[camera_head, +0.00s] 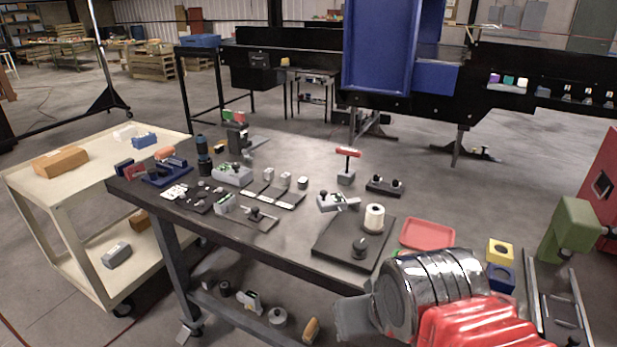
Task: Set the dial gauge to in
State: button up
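I cannot make out for certain which item is the dial gauge, and no readable dial face or marking shows. A dark round knob (360,247) stands on a black plate (335,250) at the near right part of the workbench (285,238). A white cylinder with a hole in its top stands on the same plate, behind and right of the knob. My arm's metal and red links fill the lower right. A grey part at their left end, probably my gripper (355,318), is in front of and below the bench's near edge. Its fingertips cannot be made out.
Small grey fixtures (232,174), switches and blocks crowd the bench. A red-handled device (347,162) stands at its back. A red tray (427,234), yellow block (500,252) and green device (570,228) are right. A beige cart (90,190) stands left; the conveyor (290,62) is behind.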

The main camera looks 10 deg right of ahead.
aim_at(326, 202)
jog(key=u, duration=0.45)
jog(key=i, duration=1.35)
jog(key=u, duration=0.05)
